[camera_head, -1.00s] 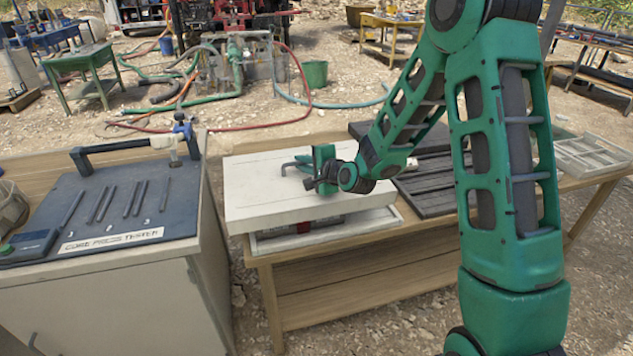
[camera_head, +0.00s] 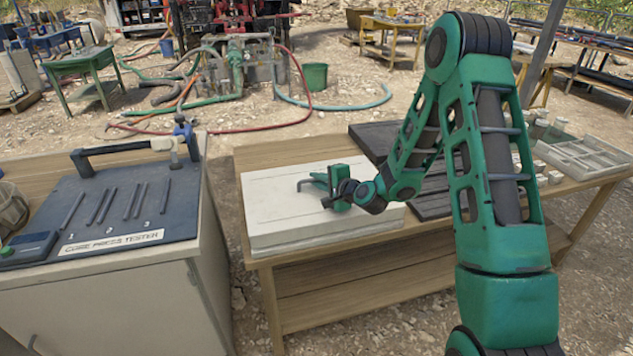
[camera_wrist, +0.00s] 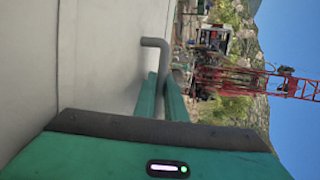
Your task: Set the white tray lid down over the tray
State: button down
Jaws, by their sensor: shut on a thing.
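The white tray lid (camera_head: 275,200) lies flat over the tray (camera_head: 325,241) at the left end of the wooden table. Only a thin strip of the tray shows below the lid's front edge, and no clear gap shows between them. My gripper (camera_head: 322,184) is above the middle of the lid, shut on its grey bar handle (camera_head: 306,183). In the wrist view the handle (camera_wrist: 155,43) rises beside the green fingers (camera_wrist: 160,98), and the pale lid (camera_wrist: 105,60) fills the left side. The tray's contents are hidden.
Dark slatted boards (camera_head: 432,200) lie right of the lid. A pale divided tray (camera_head: 590,155) and small blocks and jars stand at the table's right end.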

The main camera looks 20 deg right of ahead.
jog(key=shift+f, duration=0.3)
jog(key=c, duration=1.8)
grip_release()
jog(key=shift+a+r, duration=0.1)
jog(key=shift+r, duration=0.2)
jog(key=v, duration=1.2)
jog(key=shift+r, duration=0.1)
